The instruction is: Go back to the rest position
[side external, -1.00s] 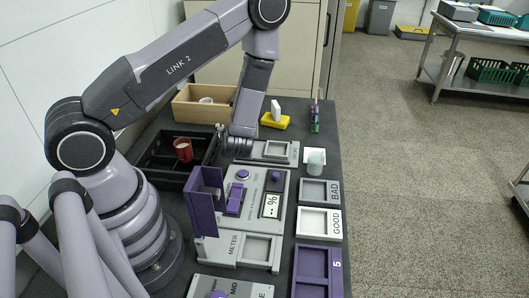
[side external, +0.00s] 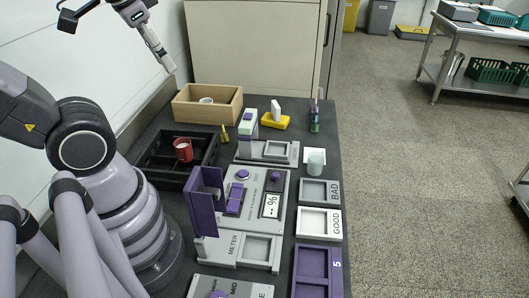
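My gripper (side external: 169,68) is raised at the upper left, in front of the pale wall and cabinet, well above the table. It points down and to the right, and its fingers show as one narrow grey shape. Whether they are parted is unclear from this side, and I see nothing hanging from them. My arm is folded back to the left, partly out of the picture.
The dark table (side external: 155,120) bears a wooden box (side external: 226,113), a black tray (side external: 163,176) with a red cup (side external: 183,150), a small brass-coloured piece (side external: 224,135), a grey panel with a purple flap (side external: 205,202), a glass beaker (side external: 315,162) and BAD (side external: 334,192) and GOOD (side external: 335,224) trays.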

